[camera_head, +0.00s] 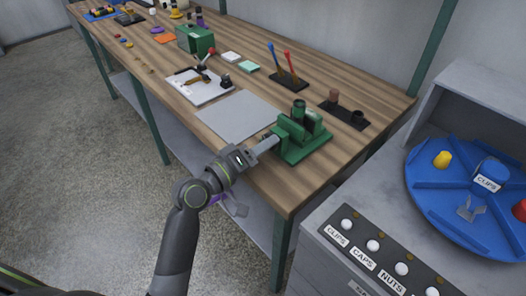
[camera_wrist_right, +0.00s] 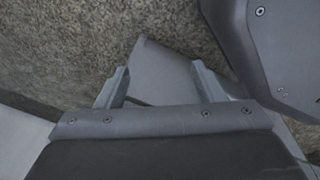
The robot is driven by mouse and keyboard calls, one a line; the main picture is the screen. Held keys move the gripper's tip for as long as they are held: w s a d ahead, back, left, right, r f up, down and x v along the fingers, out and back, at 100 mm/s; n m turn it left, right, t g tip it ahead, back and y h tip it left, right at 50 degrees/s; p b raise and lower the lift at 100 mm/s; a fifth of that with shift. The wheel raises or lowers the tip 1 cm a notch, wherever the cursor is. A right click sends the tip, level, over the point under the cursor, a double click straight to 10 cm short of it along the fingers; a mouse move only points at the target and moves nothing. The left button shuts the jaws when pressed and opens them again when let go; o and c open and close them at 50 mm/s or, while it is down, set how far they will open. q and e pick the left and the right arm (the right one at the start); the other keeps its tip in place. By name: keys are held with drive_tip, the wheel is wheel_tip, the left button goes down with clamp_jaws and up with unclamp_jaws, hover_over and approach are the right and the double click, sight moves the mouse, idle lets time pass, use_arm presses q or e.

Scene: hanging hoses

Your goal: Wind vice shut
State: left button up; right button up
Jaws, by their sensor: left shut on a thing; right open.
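The green vice (camera_head: 306,138) stands at the front edge of the wooden bench, with a dark green cylindrical part upright at its top. My left gripper (camera_head: 265,144) reaches it from the left, at the end of the vice that faces the floor side. It is shut on the vice's handle, which the fingers mostly hide. The gap between the vice jaws is too small to judge. My right gripper (camera_wrist_right: 160,86) shows only in the right wrist view, open over the speckled floor, with nothing held between its fingers.
A grey mat (camera_head: 240,116) lies left of the vice. A black stand with blue and red tools (camera_head: 287,78) is behind it. A dark tray (camera_head: 343,115) lies to its right. A grey cabinet with a blue turntable (camera_head: 470,232) and white knobs stands at the right.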

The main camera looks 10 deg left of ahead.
use_arm(q)
drive_tip(key=shift+f+m+b, duration=0.15)
drive_tip(key=shift+m+b, duration=0.25)
drive_tip(key=shift+m, duration=0.5)
use_arm(e)
drive_tip(key=shift+w+d+f, duration=0.25)
drive_tip(key=shift+w+f, duration=0.05)
drive_tip(key=shift+w, duration=0.15)
use_arm(q)
drive_tip(key=shift+m, duration=0.4)
use_arm(e)
drive_tip(key=shift+w+d, duration=0.1)
drive_tip(key=shift+d, duration=0.05)
use_arm(q)
drive_tip(key=o, duration=0.8)
drive_tip(key=shift+o, duration=0.9)
use_arm(e)
drive_tip(key=shift+w+a, duration=0.15)
drive_tip(key=shift+a, duration=0.4)
